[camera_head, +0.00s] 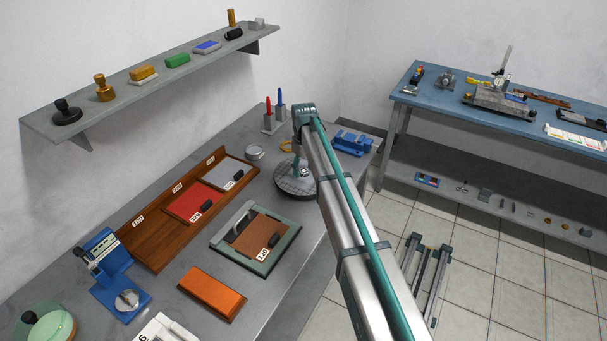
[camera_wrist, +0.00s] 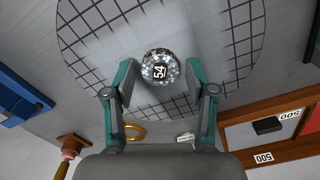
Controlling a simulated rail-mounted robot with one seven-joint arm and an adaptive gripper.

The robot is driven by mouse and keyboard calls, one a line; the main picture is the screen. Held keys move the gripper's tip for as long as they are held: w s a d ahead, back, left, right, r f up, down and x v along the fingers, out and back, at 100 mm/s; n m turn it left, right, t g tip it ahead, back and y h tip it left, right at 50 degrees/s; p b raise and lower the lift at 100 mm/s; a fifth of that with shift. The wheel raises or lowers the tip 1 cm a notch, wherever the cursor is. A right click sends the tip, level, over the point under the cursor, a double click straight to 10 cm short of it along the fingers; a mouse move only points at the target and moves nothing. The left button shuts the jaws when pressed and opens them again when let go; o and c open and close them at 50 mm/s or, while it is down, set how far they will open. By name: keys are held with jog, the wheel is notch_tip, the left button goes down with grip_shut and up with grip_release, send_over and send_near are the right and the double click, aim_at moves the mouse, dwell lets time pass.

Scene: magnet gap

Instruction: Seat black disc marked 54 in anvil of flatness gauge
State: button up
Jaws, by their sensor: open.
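The disc marked 54 (camera_wrist: 161,66) shows in the wrist view as a small round piece with a mottled, shiny grey-black top and a white 54 on a dark patch. It appears to lie on a round grey plate with a dark grid (camera_wrist: 95,45). My gripper (camera_wrist: 161,77) is open, its two fingers on either side of the disc with gaps showing. In the head view my arm reaches down over this round plate (camera_head: 283,186); the disc is hard to make out there. A blue stand gauge (camera_head: 103,246) with a round metal anvil (camera_head: 127,300), likely the flatness gauge, stands at the front left.
Wooden trays with grit labels (camera_head: 152,258), a green-framed board (camera_head: 228,251) and an orange block (camera_head: 212,293) lie between plate and blue gauge. A red and a blue marker (camera_head: 268,115) stand behind. A wall shelf (camera_head: 97,113) overhangs the back left.

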aim_at(304, 171)
jog(key=c, duration=1)
jog(key=shift+r+p, duration=1.15)
jog(key=shift+r, duration=1.4)
